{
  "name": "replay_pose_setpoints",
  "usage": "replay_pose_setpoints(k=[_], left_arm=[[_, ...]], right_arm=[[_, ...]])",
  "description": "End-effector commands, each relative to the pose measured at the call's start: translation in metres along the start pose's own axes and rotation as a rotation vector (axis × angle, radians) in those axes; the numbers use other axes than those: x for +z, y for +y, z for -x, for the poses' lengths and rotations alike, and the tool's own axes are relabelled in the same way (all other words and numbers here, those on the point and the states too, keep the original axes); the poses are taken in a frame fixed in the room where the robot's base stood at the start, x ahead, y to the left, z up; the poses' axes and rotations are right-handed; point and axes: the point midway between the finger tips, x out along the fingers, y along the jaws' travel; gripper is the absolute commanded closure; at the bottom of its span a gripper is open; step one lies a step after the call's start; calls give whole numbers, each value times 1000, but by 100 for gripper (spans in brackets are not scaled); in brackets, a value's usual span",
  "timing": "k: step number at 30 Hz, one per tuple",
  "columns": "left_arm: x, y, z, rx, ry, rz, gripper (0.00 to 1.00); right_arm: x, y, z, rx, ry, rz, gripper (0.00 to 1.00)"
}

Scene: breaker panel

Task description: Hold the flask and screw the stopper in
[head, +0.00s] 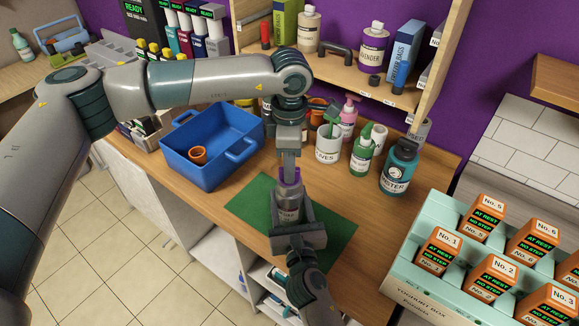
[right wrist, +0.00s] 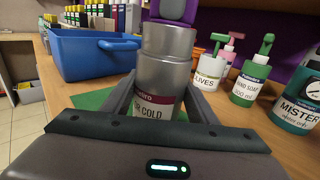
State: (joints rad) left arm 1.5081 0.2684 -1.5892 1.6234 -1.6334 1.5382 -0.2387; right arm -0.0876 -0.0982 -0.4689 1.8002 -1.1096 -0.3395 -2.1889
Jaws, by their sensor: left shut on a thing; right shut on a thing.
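The grey metal flask (head: 288,213) stands upright over the green mat (head: 250,195). My right gripper (head: 297,222) is shut around its body from the front; the right wrist view shows the flask (right wrist: 165,75) between the two fingers, its label partly covered. The purple stopper (head: 290,176) is at the flask's mouth, and its purple side (right wrist: 178,9) shows at the top of the right wrist view. My left gripper (head: 289,166) points down from above and is shut on the stopper. How deep the stopper sits in the neck I cannot tell.
A blue bin (head: 205,172) with an orange cup (head: 198,155) stands to the left. A white pot (head: 327,147), a green pump bottle (head: 361,153) and a teal bottle (head: 399,168) stand behind right. A pale green box (head: 405,277) of orange blocks is at front right.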

Motion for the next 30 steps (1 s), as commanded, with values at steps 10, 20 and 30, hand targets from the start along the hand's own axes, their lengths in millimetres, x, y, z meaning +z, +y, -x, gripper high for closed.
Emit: replay_pose_setpoints(k=[10, 20, 30], left_arm=[[-2, -1, -4, -5, 4, -205, 100], [-2, -1, -4, -5, 5, -246, 84], [-2, -1, -4, -6, 4, -246, 67]], right_arm=[[1, 0, 0, 1, -3, -1, 74], [2, 0, 0, 1, -4, -1, 74], [2, 0, 0, 1, -4, -1, 74]])
